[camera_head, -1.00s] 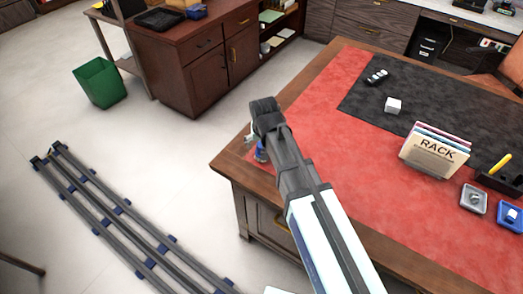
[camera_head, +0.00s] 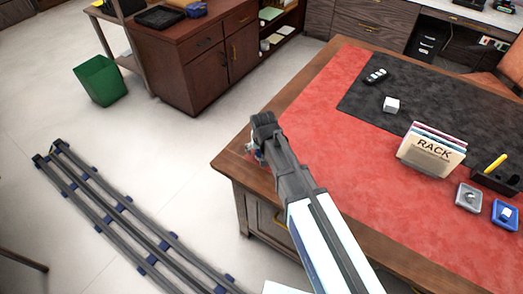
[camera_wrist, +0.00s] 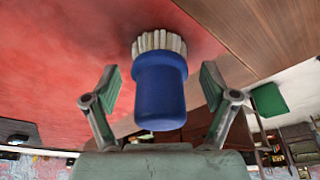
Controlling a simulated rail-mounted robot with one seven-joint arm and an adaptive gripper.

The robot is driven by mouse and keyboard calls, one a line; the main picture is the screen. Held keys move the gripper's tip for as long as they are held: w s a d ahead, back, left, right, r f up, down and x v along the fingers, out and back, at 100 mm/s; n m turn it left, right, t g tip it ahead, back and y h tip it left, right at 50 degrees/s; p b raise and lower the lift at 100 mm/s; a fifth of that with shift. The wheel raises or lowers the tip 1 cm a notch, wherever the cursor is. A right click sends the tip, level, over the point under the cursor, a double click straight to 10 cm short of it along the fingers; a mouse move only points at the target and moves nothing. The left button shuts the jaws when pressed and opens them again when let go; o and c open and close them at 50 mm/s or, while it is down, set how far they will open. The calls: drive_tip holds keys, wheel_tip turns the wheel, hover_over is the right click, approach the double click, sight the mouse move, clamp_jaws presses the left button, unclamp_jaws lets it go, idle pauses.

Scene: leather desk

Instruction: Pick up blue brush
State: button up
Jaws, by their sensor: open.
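The blue brush (camera_wrist: 160,92) shows large in the wrist view, with a rounded blue handle toward me and pale bristles against the red desk surface. My gripper (camera_wrist: 160,84) is open, with one finger on each side of the brush and a visible gap at both sides. In the head view my gripper (camera_head: 264,128) is at the near left corner of the desk. It hides most of the brush there; only a small bluish patch shows beside it.
The desk's wooden edge (camera_head: 229,165) is close to the gripper. A white cube (camera_head: 391,105), a file rack (camera_head: 430,152) and small trays (camera_head: 468,198) stand farther right. The red surface between is clear. A green bin (camera_head: 100,82) stands on the floor.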

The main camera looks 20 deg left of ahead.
drive_tip(key=c, duration=1.3)
drive_tip(key=shift+r, duration=0.2)
wheel_tip(320, 180, up, 20)
drive_tip(key=b, duration=0.4)
drive_tip(key=shift+f, duration=0.2)
drive_tip(key=o, duration=0.5)
drive_tip(key=c, duration=0.3)
drive_tip(key=shift+d, duration=0.1)
drive_tip(key=shift+c, duration=0.2)
